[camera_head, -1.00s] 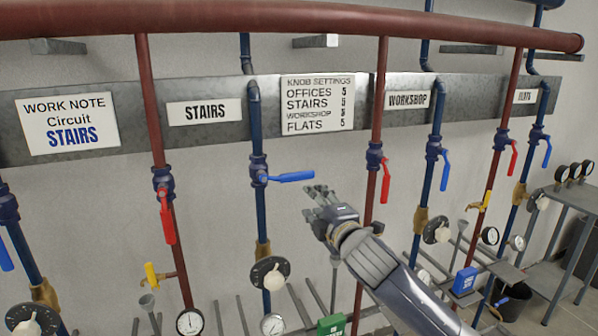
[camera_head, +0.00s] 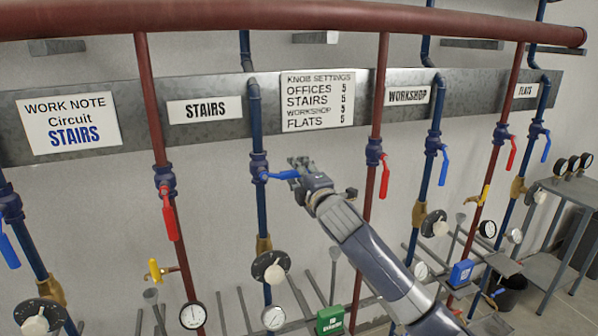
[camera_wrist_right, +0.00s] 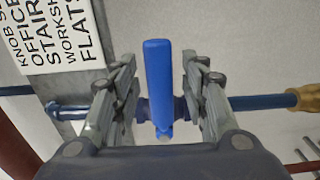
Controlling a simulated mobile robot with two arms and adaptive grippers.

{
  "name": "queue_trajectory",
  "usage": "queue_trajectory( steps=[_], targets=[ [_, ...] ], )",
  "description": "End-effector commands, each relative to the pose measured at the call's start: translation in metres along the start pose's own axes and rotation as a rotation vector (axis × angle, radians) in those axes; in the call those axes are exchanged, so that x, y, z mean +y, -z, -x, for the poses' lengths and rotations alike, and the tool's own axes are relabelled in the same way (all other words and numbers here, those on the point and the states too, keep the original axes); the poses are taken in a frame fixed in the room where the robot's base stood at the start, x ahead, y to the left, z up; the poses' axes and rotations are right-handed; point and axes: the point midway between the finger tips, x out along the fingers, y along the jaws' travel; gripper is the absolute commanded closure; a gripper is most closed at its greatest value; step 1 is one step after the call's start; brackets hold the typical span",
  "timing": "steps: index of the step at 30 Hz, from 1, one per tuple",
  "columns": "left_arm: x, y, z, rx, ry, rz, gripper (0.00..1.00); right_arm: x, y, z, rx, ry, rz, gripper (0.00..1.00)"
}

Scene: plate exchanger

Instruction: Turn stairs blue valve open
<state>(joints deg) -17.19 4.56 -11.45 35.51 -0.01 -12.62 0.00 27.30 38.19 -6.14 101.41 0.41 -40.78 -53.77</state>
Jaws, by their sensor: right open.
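The stairs blue valve handle (camera_head: 281,175) sticks out to the right, roughly level, from its valve body (camera_head: 259,166) on the blue pipe below the STAIRS sign (camera_head: 205,110). My right gripper (camera_head: 298,172) is at the handle's free end and hides its tip in the head view. In the right wrist view the blue handle (camera_wrist_right: 158,82) stands between the two open fingers (camera_wrist_right: 160,95), with a gap visible on each side. My left gripper is not in view.
The neighbouring red-handled valve (camera_head: 384,175) hangs just right of my right gripper. Another red handle (camera_head: 169,215) hangs to the left. A gauge and knob (camera_head: 271,267) sit lower on the blue pipe. A green box (camera_head: 330,320) is below.

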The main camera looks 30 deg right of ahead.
Motion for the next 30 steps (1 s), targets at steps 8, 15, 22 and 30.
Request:
queue_trajectory(
  steps=[8, 15, 22, 30],
  targets=[
    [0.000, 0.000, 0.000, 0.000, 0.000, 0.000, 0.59, -0.001, 0.000, -0.002, 0.000, 0.001, 0.001, 0.59],
    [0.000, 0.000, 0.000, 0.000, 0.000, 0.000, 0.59, -0.001, 0.000, -0.002, 0.000, 0.001, 0.000, 1.00],
    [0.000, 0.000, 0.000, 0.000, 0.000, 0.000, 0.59, -0.002, 0.000, -0.002, 0.000, 0.002, -0.004, 1.00],
    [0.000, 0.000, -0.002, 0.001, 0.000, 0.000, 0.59, -0.011, 0.001, -0.002, -0.001, 0.004, -0.091, 1.00]
  ],
)
